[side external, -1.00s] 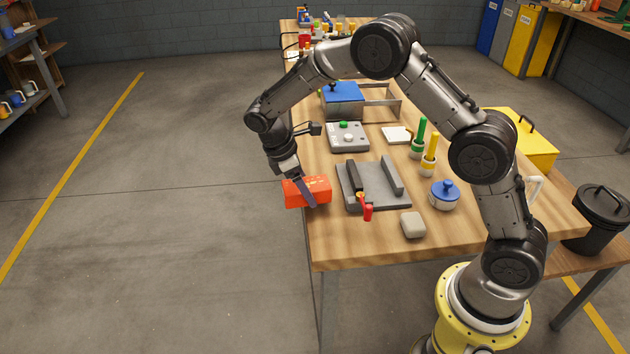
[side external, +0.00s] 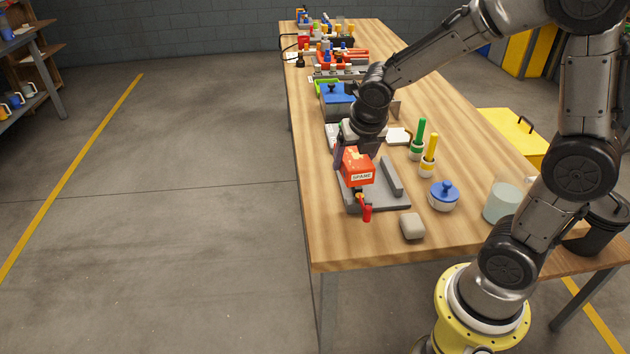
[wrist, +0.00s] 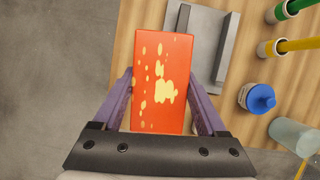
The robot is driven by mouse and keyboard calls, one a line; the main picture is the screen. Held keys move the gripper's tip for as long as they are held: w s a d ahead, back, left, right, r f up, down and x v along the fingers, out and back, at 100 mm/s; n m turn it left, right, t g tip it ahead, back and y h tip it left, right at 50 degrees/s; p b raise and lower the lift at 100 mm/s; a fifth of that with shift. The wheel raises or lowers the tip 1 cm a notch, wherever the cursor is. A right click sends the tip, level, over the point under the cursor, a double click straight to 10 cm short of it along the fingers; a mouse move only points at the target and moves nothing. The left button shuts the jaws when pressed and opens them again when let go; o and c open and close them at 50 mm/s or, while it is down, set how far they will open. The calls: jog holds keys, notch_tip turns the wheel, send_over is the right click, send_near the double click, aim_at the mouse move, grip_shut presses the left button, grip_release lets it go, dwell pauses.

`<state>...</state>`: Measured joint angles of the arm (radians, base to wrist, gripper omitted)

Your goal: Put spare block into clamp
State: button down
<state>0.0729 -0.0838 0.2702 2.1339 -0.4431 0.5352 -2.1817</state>
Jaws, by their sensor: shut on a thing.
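The spare block (side external: 358,168) is an orange-red box with pale yellow splotches and a label reading "SPARE" on its end. It also fills the middle of the wrist view (wrist: 162,85). My gripper (side external: 357,152) is shut on it, with one purple finger on each long side. The block is held over the left part of the clamp (side external: 385,200), a grey plate with two upright dark jaws and a red handle (side external: 367,212) at the front. The right jaw (side external: 391,176) shows; the block hides most of the left jaw. I cannot tell whether the block touches the clamp.
A grey rounded block (side external: 412,226) lies in front of the clamp. A blue-lidded pot (side external: 444,195), a clear beaker (side external: 503,203) and green (side external: 420,138) and yellow (side external: 429,156) handled tools stand to the right. A blue-topped box (side external: 337,98) is behind. The table's left edge is close.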

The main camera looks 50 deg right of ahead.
jog(key=shift+s+d+r, duration=0.15)
jog(key=shift+s+r, duration=0.05)
jog(key=shift+r, duration=0.75)
jog(key=w+d+f, duration=0.2)
jog(key=w+f, duration=0.2)
jog(key=w, duration=0.5)
send_near(314, 177)
jog(key=shift+w+d+f, duration=0.6)
jog(key=shift+w+f, duration=0.1)
jog(key=x, duration=0.3)
jog(key=shift+s+a+f, duration=0.15)
jog(key=shift+a, duration=0.1)
jog(key=shift+f, duration=0.25)
jog(key=shift+f, duration=0.1)
jog(key=shift+f, duration=0.3)
